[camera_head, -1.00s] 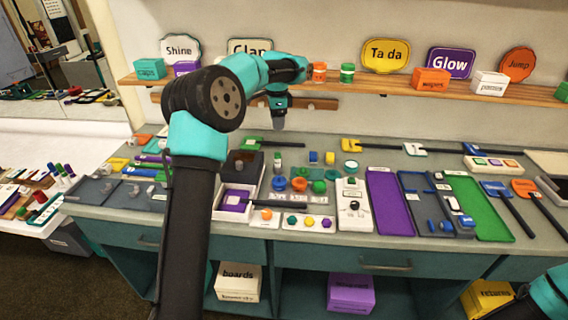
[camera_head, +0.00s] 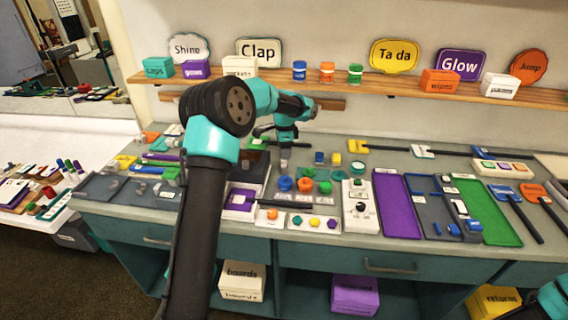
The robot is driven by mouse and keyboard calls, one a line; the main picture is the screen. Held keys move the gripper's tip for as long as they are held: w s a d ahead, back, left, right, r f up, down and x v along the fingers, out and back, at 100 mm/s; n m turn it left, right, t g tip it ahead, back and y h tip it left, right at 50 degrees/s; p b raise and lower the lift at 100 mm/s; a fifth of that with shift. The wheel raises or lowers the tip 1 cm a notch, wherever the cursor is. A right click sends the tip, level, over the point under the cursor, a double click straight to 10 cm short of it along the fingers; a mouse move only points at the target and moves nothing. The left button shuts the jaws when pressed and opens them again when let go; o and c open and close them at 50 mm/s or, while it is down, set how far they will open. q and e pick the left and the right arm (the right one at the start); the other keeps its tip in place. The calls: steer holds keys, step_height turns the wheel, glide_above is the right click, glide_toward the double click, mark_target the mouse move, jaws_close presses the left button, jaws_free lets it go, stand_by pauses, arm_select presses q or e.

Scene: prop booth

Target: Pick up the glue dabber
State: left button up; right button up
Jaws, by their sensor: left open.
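I cannot pick out the glue dabber with certainty. A small pale upright piece (camera_head: 284,164) at the back middle of the bench may be it, but it is small and partly hidden by my left gripper. My left gripper (camera_head: 284,156) points down right at this piece with its jaws open. Whether the fingers are around the piece or just above it I cannot tell. My right gripper is out of the frame; only part of my right arm shows at the lower right corner.
Blue, orange and green round pieces (camera_head: 305,184) lie just in front. A dark box (camera_head: 250,172) stands to the left. A white control box (camera_head: 361,207), a purple tray (camera_head: 404,209) and a green tray (camera_head: 489,212) lie to the right. A shelf (camera_head: 390,88) with small boxes runs behind.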

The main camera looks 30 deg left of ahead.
arm_select(q)
steer(key=shift+f, duration=0.1)
steer(key=shift+w+a+f, duration=0.1)
steer(key=shift+f, duration=1.15)
steer(key=shift+a+f, duration=0.1)
steer(key=shift+f, duration=1.15)
steer(key=shift+c, duration=0.2)
steer(key=c, duration=1)
steer(key=shift+r, duration=0.15)
step_height(320, 180, up, 10)
steer(key=shift+f, duration=0.15)
